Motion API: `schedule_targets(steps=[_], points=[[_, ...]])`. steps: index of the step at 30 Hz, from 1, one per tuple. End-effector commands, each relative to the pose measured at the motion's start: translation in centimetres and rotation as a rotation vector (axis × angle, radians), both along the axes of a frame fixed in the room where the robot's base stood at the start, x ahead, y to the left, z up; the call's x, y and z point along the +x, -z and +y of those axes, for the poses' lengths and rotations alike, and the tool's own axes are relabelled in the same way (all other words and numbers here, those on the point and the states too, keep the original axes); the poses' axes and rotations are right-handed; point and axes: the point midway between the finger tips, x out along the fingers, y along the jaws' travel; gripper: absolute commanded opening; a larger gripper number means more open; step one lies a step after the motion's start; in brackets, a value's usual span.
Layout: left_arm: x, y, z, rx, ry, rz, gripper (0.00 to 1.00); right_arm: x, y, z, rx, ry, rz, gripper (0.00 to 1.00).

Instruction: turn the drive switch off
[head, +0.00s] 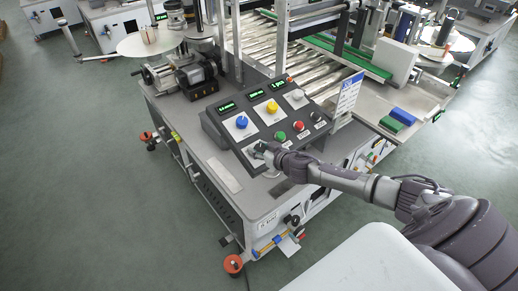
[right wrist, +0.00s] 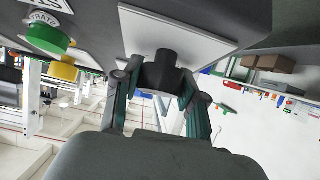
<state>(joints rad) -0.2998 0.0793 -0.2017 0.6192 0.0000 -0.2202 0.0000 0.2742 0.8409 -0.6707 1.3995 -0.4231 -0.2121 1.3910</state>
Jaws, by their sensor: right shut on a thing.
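The dark sloping control panel (head: 222,124) stands on the corner of the machine. In the right wrist view a black rotary knob (right wrist: 163,70), which I take to be the drive switch, sticks out of a white plate (right wrist: 178,30). My right gripper (right wrist: 160,88) is shut on this knob, one finger on each side. In the head view my right gripper (head: 262,152) is at the panel's lower left corner and hides most of the knob. The knob's pointer and the plate's lettering cannot be read. My left gripper is not in view.
Blue (head: 242,122), yellow (head: 272,107) and white (head: 297,94) knobs sit on the panel below green displays. A green button (head: 281,136) and a red button (head: 298,126) are close to my right gripper. A conveyor (head: 275,60) runs behind the panel.

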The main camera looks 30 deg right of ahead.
Motion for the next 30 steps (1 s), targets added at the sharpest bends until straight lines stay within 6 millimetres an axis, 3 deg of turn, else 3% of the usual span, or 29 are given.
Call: schedule_targets(steps=[11,22,30], points=[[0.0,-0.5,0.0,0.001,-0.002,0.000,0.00,0.1,-0.2,-0.1,-0.054,-0.146,-0.005,0.06],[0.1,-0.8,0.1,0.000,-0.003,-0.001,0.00,0.2,-0.2,-0.1,-0.173,-0.463,-0.016,0.06],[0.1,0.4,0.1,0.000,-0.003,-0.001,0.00,0.2,0.1,-0.1,-0.261,-0.703,-0.022,0.06]])
